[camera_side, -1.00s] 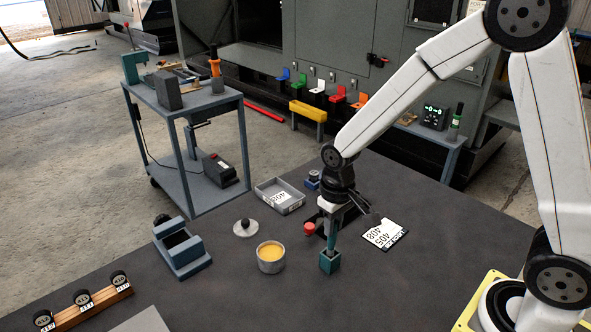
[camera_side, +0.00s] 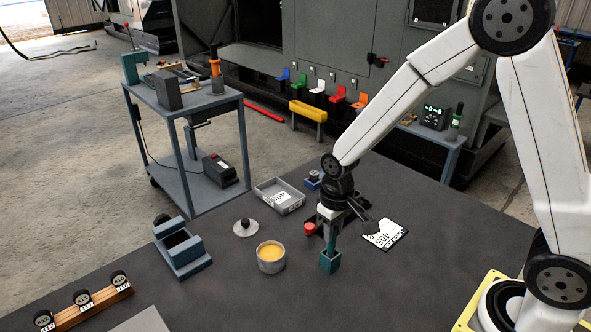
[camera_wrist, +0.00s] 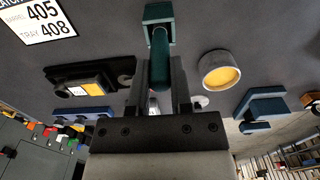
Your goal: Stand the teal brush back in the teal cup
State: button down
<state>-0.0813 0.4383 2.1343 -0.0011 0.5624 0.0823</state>
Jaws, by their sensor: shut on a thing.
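The teal cup (camera_side: 330,264) is a small square holder standing on the dark table, and in the wrist view it is at the top centre (camera_wrist: 152,12). The teal brush (camera_side: 332,242) is upright in my gripper (camera_side: 332,226), directly above the cup. Its lower end meets the cup's mouth; I cannot tell how deep it sits. In the wrist view the brush (camera_wrist: 160,58) runs between the two fingers and its end overlaps the cup opening. My gripper is shut on it.
A tin with yellow contents (camera_side: 271,258) stands left of the cup. A red knob (camera_side: 309,229) on a dark block is close behind. A printed card (camera_side: 386,236) lies to the right. A grey tray (camera_side: 280,196) and a blue-grey stand (camera_side: 182,250) are farther off.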

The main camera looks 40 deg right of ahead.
jog(key=shift+c, duration=2.2)
grip_release()
jog(key=shift+r, duration=0.15)
jog(key=shift+r, duration=3.75)
jog(key=s+d+f+t, duration=0.2)
jog(key=s+d+f, duration=0.1)
jog(key=s, duration=0.5)
jog(key=shift+s+t, duration=0.3)
jog(key=shift+s, duration=0.1)
